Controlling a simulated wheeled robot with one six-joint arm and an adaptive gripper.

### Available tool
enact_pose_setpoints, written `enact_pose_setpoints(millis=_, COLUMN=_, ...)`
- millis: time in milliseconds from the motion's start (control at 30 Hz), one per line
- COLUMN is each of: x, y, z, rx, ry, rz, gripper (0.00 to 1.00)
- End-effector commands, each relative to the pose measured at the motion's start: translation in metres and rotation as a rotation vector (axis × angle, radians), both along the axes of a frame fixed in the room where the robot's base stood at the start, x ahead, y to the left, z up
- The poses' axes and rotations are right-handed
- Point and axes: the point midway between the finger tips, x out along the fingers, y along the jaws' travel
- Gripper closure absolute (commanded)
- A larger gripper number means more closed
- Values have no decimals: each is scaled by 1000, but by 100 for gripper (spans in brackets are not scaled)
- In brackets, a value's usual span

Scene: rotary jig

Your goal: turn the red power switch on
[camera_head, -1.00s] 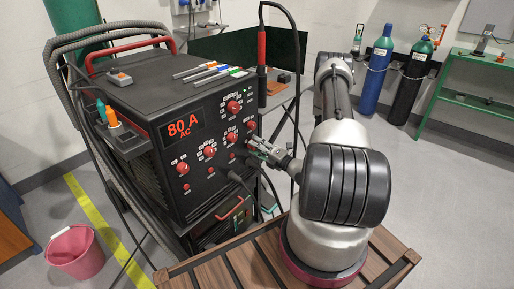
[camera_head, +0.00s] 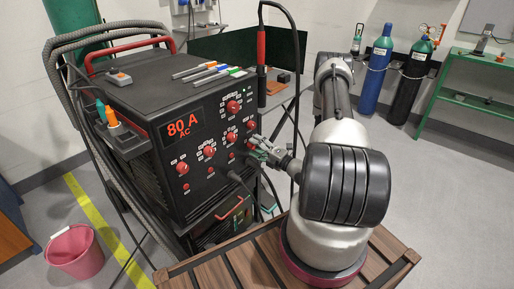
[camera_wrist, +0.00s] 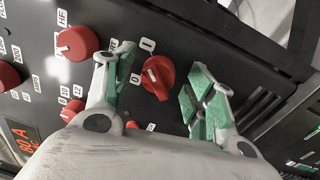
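The red power switch (camera_wrist: 158,77) is a rotary knob on the black front panel of the welding machine (camera_head: 130,90). In the wrist view it sits between the two fingers of my gripper (camera_wrist: 161,85). The fingers have green pads and stand apart, with a visible gap on each side of the knob. A white mark shows on the knob, and small white labels stand around it; I cannot read them all surely. In the head view my gripper (camera_head: 259,150) is at the panel's lower right edge and largely covers the switch.
Another red knob (camera_wrist: 76,43) sits left of the switch, close to my left finger. The display (camera_head: 182,127) reads 80 A AC. A torch (camera_head: 262,65) and cable hang near the panel's right side. A slatted wooden surface (camera_head: 225,262) lies below.

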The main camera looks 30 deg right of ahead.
Motion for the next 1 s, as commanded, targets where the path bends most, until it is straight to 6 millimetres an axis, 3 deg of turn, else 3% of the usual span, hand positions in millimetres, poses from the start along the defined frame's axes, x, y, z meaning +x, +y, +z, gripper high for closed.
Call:
enact_pose_setpoints(millis=267, x=-7, y=-3, z=0, rx=0, ry=0, rz=0, gripper=45)
enact_pose_setpoints(millis=700, x=-91, y=-35, z=-6, rx=1, ry=0, rz=-5, gripper=45)
enact_pose_setpoints(millis=1000, x=-113, y=-42, z=-7, rx=0, ry=0, rz=0, gripper=45)
